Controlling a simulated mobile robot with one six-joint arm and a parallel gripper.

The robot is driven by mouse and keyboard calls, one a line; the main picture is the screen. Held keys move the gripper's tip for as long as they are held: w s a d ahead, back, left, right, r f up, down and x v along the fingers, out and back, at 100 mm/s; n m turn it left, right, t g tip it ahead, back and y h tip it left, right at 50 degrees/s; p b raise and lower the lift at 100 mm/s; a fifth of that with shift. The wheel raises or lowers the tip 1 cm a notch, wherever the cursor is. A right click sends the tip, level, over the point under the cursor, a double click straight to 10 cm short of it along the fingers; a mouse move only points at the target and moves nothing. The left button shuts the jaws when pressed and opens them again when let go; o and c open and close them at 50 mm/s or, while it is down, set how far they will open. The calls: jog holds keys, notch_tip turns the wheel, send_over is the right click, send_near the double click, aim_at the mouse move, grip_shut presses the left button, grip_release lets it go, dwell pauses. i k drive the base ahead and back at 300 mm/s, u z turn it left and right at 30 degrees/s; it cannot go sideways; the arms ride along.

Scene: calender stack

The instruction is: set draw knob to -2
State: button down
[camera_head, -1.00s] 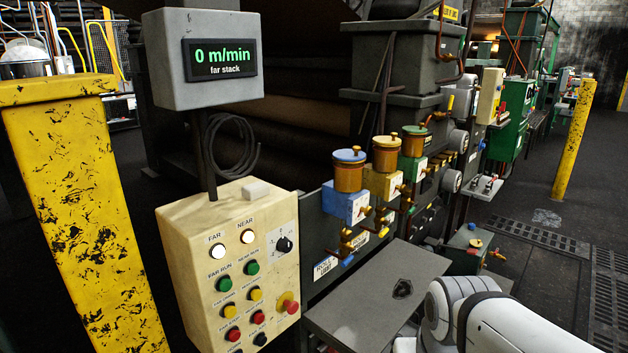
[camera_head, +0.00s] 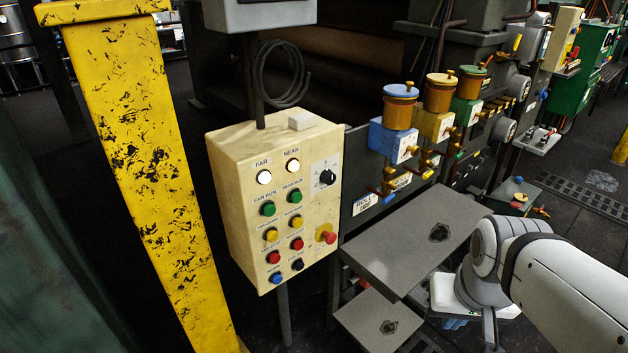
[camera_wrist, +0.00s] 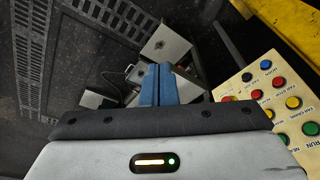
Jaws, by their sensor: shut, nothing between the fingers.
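The draw knob (camera_head: 327,178) is a black rotary knob on a white scale plate at the upper right of the cream control box (camera_head: 228,207). Its scale marks are too small to read, so I cannot tell its setting. In the wrist view the cream box (camera_wrist: 251,74) is at the right, seen tilted, and the knob is not visible there. My gripper (camera_wrist: 158,68) shows in the wrist view with its blue fingers together and empty, apart from the box. In the head view my white arm is at the lower right, and the fingertips are hidden.
A scratched yellow post (camera_head: 140,150) stands left of the box. A grey shelf (camera_head: 385,243) juts out right of it, with a second shelf (camera_head: 362,325) below. Blue, yellow and green valve blocks (camera_head: 388,142) line the panel behind. A yellow bar (camera_wrist: 290,25) shows in the wrist view.

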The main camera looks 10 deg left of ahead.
aim_at(327, 178)
jog(key=z, duration=0.05)
jog(key=k, duration=0.5)
jog(key=u, duration=0.65)
jog(key=i, duration=0.95)
jog(key=u, duration=0.4)
